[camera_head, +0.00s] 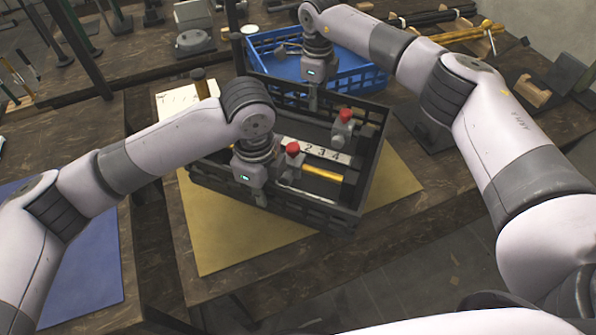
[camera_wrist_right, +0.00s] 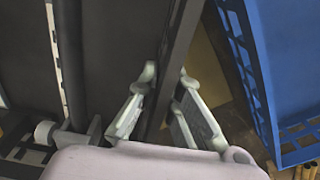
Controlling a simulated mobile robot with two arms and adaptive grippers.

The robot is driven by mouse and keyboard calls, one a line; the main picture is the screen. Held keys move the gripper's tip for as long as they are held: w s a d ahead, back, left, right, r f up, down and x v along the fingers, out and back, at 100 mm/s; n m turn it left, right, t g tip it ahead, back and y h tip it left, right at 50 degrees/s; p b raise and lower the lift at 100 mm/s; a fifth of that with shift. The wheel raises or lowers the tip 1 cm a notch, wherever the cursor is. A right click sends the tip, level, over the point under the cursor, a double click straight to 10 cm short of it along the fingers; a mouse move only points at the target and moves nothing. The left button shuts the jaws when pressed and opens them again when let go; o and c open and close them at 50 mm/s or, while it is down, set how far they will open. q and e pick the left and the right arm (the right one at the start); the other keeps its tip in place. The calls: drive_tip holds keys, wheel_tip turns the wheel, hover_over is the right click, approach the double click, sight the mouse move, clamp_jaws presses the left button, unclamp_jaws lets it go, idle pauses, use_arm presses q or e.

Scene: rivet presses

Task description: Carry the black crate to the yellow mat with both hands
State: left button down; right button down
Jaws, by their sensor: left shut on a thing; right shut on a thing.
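The black crate (camera_head: 312,208) is over the yellow mat (camera_head: 228,240), with bare mat showing on its near and right sides. I cannot tell whether its base touches the mat. My left gripper (camera_head: 258,198) is shut on the crate's near wall. My right gripper (camera_head: 313,104) is shut on the far wall. In the right wrist view, the fingers of that gripper (camera_wrist_right: 167,74) stand on both sides of the black wall (camera_wrist_right: 180,40). Inside the crate are two grey parts with red tops, a yellow bar and a strip numbered 2 3 4.
A blue crate (camera_head: 372,82) stands close behind the black crate and also shows in the right wrist view (camera_wrist_right: 285,70). A white sheet (camera_head: 178,98) lies at the back left. A blue mat (camera_head: 85,275) lies on the left table. Tools and yellow bars (camera_head: 460,35) lie at the back right.

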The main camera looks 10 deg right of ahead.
sight(266, 208)
use_arm(q)
drive_tip(key=shift+s+r, duration=0.1)
drive_tip(key=shift+r, duration=0.05)
use_arm(e)
drive_tip(key=shift+r, duration=0.3)
